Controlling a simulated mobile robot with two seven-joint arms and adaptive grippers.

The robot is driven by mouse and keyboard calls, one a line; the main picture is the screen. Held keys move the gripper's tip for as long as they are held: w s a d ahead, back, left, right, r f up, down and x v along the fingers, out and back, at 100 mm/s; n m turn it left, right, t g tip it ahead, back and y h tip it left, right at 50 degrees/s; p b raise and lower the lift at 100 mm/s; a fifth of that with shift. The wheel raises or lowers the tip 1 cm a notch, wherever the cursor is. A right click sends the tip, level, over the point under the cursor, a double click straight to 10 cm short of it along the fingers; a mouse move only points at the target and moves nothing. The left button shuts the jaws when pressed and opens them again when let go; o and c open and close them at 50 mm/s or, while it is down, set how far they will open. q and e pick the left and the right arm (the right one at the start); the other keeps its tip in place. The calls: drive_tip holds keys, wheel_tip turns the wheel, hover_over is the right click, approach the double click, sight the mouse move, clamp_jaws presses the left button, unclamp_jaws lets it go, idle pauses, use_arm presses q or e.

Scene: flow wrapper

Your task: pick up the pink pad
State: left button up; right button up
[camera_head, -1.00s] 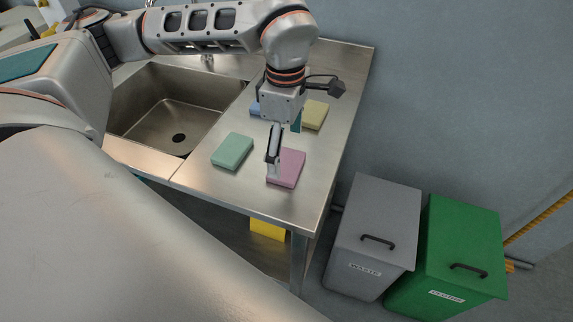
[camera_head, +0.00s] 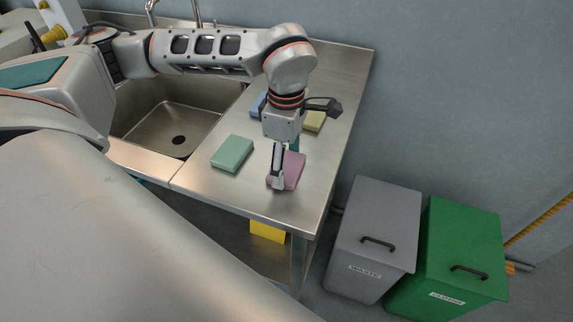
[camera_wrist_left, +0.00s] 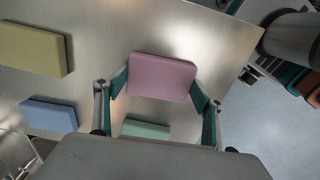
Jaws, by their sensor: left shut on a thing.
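The pink pad (camera_head: 293,170) lies on the steel counter near its front right edge. It also shows in the left wrist view (camera_wrist_left: 161,78), between the two fingers. My left gripper (camera_head: 278,183) is down at the pad and shut on it. In the left wrist view the teal-lined fingers (camera_wrist_left: 160,92) touch the pad's two short ends. In the head view the hand hides part of the pad, and I cannot tell any gap under it. My right gripper is not in view.
A green pad (camera_head: 233,153) lies left of the pink one. A blue pad (camera_head: 257,104) and a yellow pad (camera_head: 314,121) lie behind. A sink (camera_head: 170,110) is at the left. A grey waste bin (camera_head: 375,235) and a green bin (camera_head: 450,250) stand right of the counter.

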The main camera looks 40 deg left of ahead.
sight(287, 165)
use_arm(q)
wheel_tip(287, 165, up, 20)
drive_tip(key=p, duration=0.1)
drive_tip(key=shift+p, duration=0.3)
drive_tip(key=shift+o, duration=1.3)
drive_tip(key=c, duration=0.3)
